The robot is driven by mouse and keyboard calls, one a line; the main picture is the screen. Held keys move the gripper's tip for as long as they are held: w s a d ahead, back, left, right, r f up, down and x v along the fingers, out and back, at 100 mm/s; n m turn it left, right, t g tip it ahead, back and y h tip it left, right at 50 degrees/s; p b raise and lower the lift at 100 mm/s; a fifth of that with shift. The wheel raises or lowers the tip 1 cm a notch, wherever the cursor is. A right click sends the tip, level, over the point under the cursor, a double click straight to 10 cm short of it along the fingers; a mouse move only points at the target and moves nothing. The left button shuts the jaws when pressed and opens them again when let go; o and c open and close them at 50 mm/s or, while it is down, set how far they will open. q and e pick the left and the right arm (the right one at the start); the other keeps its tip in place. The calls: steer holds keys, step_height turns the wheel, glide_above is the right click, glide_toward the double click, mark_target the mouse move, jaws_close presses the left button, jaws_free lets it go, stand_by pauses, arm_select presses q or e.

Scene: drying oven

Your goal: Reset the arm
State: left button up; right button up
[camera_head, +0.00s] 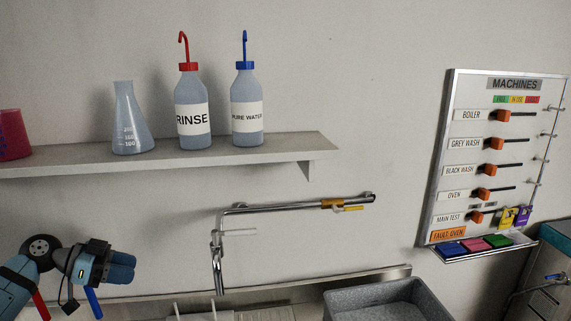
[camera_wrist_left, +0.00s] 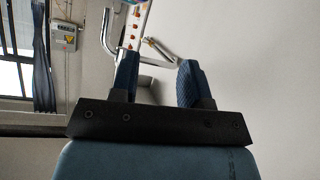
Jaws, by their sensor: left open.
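My left arm comes in at the lower left of the head view. Its blue and black gripper (camera_head: 122,267) is raised in front of the wall, below the shelf and left of the tap. In the left wrist view the two blue fingers (camera_wrist_left: 158,78) stand apart with nothing between them. The gripper touches nothing that I can see. My right arm and gripper are not in view.
A wall shelf (camera_head: 250,151) holds a flask (camera_head: 128,122), a RINSE bottle (camera_head: 192,88) and a PURE WATER bottle (camera_head: 246,90). A tap (camera_head: 270,208) stands above a grey basin (camera_head: 385,300). A MACHINES board (camera_head: 478,149) hangs at right.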

arm_select(q)
steer(key=s+d+f+n+t+y+p, duration=0.1)
steer(key=s+d+f+n+y+p, duration=0.1)
steer(key=s+d+f, duration=0.2)
steer(key=s+d+f+n+t+y+p, duration=0.1)
steer(key=s+d+f, duration=0.3)
steer(key=f, duration=0.7)
steer(key=s+d+f+n+t+y+p, duration=0.1)
steer(key=s+d+f+n+y+p, duration=0.1)
steer(key=s+f, duration=0.5)
steer(key=shift+d+f+n+t+y+p, duration=0.1)
steer(key=shift+d+f+n+y, duration=0.2)
steer(key=shift+d, duration=0.25)
steer(key=shift+d+f+n+t+y+p, duration=0.15)
steer(key=shift+d+f+n+y, duration=0.15)
steer(key=shift+d, duration=0.2)
steer(key=shift+d+f+n+t+y+p, duration=0.1)
steer(key=shift+d+f+n+y, duration=0.1)
steer(key=shift+d+n, duration=0.3)
steer(key=s+d, duration=0.2)
steer(key=s, duration=0.1)
steer(key=s+d+t+y+p, duration=0.1)
steer(key=s+d, duration=0.1)
steer(key=s, duration=0.2)
steer(key=s+d+n+t+y+p, duration=0.1)
steer(key=s+d, duration=0.1)
steer(key=s, duration=0.2)
steer(key=shift+s+d+r, duration=0.15)
steer(key=shift+d, duration=0.2)
steer(key=shift+o, duration=0.5)
